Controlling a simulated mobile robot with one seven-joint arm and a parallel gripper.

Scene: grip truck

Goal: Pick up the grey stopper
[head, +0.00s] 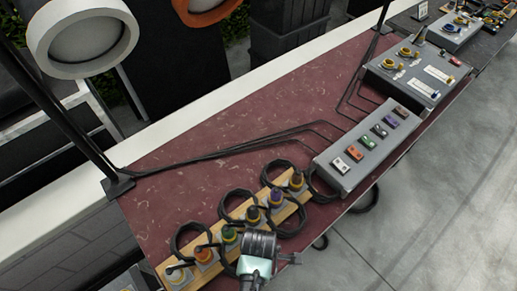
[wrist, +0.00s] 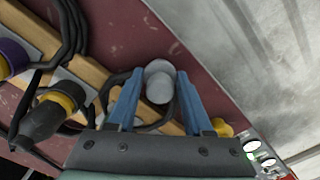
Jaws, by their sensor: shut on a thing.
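The grey stopper (wrist: 159,88) shows in the wrist view as a pale grey, rounded piece between the two blue fingers of my gripper (wrist: 159,76). The fingers are shut on its sides. It appears over the dark red tabletop, near a black cable; whether it touches the surface I cannot tell. In the head view my arm's end (head: 257,262) is at the bottom centre, beside the wooden strip near the table's front edge. I cannot make out the stopper there.
A wooden strip (head: 292,208) holds several coloured connectors with looped black cables. A grey box (head: 345,180) with coloured switches stands to the right, and another grey box (head: 385,78) lies behind it. The dark red table (head: 240,125) is mostly clear in the middle, apart from thin cables.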

